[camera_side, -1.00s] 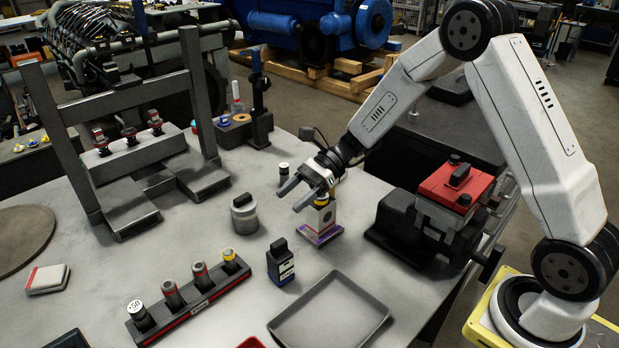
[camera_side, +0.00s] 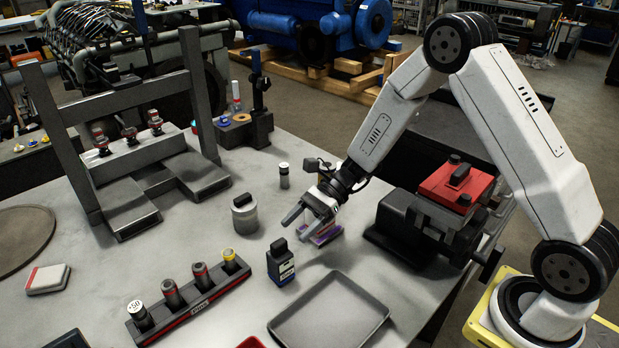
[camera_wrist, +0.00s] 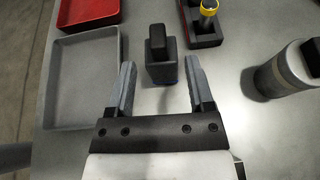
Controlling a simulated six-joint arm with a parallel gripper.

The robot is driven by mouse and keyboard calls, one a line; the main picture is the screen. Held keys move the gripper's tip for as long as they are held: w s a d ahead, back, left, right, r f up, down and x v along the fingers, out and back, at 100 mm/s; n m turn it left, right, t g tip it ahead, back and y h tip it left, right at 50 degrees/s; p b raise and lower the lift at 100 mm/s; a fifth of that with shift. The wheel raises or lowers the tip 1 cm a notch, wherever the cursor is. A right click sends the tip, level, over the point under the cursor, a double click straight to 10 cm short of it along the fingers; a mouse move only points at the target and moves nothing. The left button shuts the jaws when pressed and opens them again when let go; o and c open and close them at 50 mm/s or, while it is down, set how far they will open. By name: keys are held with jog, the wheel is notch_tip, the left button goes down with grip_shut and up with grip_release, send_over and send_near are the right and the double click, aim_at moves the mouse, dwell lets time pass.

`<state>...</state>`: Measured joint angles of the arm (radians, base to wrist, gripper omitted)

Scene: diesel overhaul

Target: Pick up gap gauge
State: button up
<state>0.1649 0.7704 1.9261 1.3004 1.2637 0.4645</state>
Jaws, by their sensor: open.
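A small dark block with a black grip on top and a pale printed label, which looks like the gap gauge (camera_side: 281,266), stands upright on the grey bench. In the wrist view the gauge (camera_wrist: 162,74) shows beyond and between my two fingers, with no visible contact. My gripper (camera_side: 298,226) is open and empty, a little behind and to the right of the gauge in the side view. Its fingers (camera_wrist: 160,72) are spread wider than the block. The height of the fingertips over the bench is hard to tell.
A grey tray (camera_side: 377,337) lies in front of the gauge. A rack (camera_side: 207,303) of cylindrical pieces is to its left. A metal cylinder (camera_side: 244,217) stands behind it. A purple-based box (camera_side: 320,238) is partly hidden behind my gripper. A black-and-red fixture (camera_side: 428,218) is at right.

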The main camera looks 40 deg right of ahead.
aim_at(272, 254)
jog(key=shift+x, duration=1.3)
jog(key=shift+x, duration=2.6)
jog(key=shift+f, duration=0.1)
grip_shut()
